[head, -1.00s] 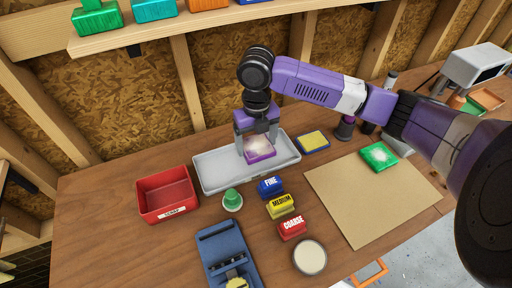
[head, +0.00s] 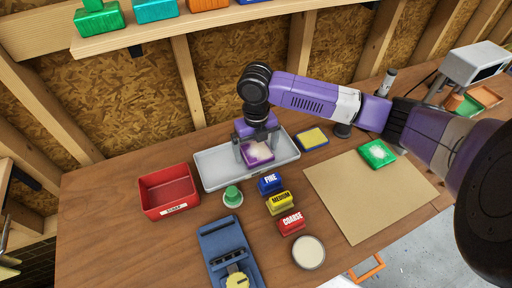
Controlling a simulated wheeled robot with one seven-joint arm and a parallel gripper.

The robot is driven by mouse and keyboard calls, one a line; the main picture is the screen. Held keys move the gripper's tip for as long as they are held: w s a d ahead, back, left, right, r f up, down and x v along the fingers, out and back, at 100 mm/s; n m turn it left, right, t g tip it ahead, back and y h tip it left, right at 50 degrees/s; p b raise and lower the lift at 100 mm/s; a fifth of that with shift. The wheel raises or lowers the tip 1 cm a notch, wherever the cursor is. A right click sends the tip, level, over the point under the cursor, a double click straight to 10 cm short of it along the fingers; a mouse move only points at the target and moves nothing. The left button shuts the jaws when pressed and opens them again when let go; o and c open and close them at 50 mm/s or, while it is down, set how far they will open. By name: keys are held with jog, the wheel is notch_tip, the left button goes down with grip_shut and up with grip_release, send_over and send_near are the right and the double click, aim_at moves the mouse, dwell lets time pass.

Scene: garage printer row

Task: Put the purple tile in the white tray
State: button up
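The purple tile (head: 257,153), with a pale whitish patch on its top, is at the right-middle of the white tray (head: 217,172), within its outline. My gripper (head: 257,146) points down over the tray with a finger on each side of the tile and appears shut on it. The tile is low in the tray. I cannot tell whether its underside touches the tray floor.
A red bin (head: 168,190) stands left of the tray. A green-knobbed object (head: 232,197) and blue, yellow and red labelled blocks (head: 280,203) sit in front. A yellow-topped blue tile (head: 312,138) is close on the right. A green tile (head: 377,154) lies by a tan sheet (head: 365,199).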

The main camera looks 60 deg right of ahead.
aim_at(256, 151)
notch_tip(256, 151, up, 12)
jog(key=b, duration=0.2)
jog(key=shift+r, duration=0.15)
dwell(0.8)
